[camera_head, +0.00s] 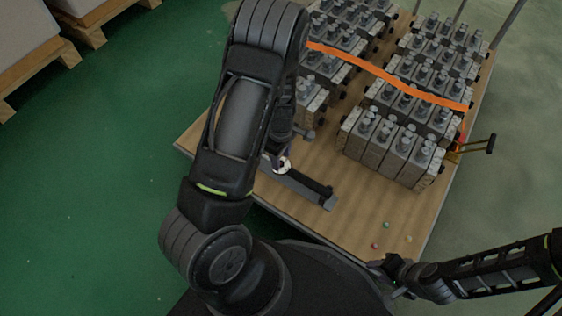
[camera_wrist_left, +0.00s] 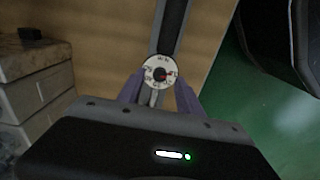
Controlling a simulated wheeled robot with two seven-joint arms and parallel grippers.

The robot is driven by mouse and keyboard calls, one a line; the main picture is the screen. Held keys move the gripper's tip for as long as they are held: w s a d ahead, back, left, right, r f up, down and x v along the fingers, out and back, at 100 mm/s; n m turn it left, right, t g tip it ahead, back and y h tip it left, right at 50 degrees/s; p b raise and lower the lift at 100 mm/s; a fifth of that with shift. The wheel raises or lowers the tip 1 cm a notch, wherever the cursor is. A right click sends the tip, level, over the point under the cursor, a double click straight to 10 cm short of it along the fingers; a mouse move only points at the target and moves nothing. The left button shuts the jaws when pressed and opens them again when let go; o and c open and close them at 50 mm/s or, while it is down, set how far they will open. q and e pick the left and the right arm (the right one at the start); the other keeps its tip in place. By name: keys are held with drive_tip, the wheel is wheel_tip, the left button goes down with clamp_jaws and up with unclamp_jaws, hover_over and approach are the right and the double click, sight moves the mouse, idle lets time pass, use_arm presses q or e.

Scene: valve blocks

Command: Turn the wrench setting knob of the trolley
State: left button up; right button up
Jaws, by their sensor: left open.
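The wrench (camera_head: 309,187) lies on the wooden trolley top (camera_head: 300,222) near its front left edge. Its round white setting knob (camera_head: 284,166) shows just below my left gripper (camera_head: 277,160), partly covered by my arm.
Several grey valve blocks (camera_head: 390,150) stand in rows on the trolley, with an orange strap (camera_head: 385,74) across them. Small coloured balls (camera_head: 387,225) lie near the front edge. A ratchet handle (camera_head: 478,147) sticks out at the right. Pallets (camera_head: 40,60) stand at the upper left.

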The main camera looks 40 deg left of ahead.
use_arm(q)
drive_tip(key=shift+f, duration=0.85)
drive_tip(key=shift+c, duration=0.4)
clamp_jaws()
